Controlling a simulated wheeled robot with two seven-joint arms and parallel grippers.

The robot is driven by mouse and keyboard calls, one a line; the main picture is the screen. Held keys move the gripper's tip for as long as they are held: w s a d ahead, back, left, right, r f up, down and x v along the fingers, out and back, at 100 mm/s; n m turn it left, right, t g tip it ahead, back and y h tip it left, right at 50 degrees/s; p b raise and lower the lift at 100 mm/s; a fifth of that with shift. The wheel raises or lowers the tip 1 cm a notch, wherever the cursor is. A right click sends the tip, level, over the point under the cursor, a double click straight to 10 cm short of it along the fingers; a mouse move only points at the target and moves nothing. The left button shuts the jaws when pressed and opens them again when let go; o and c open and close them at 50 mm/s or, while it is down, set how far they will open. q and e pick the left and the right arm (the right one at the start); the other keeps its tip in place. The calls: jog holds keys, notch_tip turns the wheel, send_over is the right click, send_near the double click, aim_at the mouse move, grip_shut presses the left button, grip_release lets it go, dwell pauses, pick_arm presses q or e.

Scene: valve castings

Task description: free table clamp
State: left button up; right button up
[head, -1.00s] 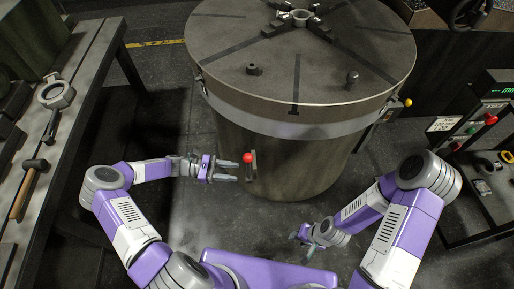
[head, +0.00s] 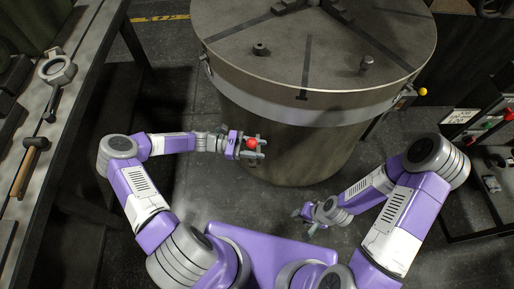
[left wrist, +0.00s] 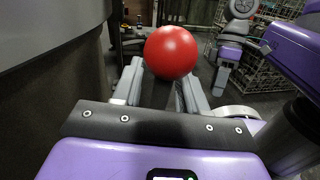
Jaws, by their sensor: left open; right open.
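A red ball knob (head: 251,143) sits at the front left side of the round machine table (head: 290,50); in the head view a dark lever showed beneath it earlier. My left gripper (head: 262,148) is open, with its fingers on either side of the knob. In the left wrist view the red knob (left wrist: 171,52) appears large between the two grey fingers (left wrist: 165,85); I cannot tell whether they touch it. My right gripper (head: 302,217) is open and empty, low in front of the table's base. The clamp itself cannot be made out.
A yellow knob (head: 422,91) is on the table's right side. Floor between is clear.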

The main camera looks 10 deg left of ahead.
pick_arm(q)
grip_shut()
jog(key=shift+s, duration=0.15)
pick_arm(e)
jog(key=shift+r, duration=0.2)
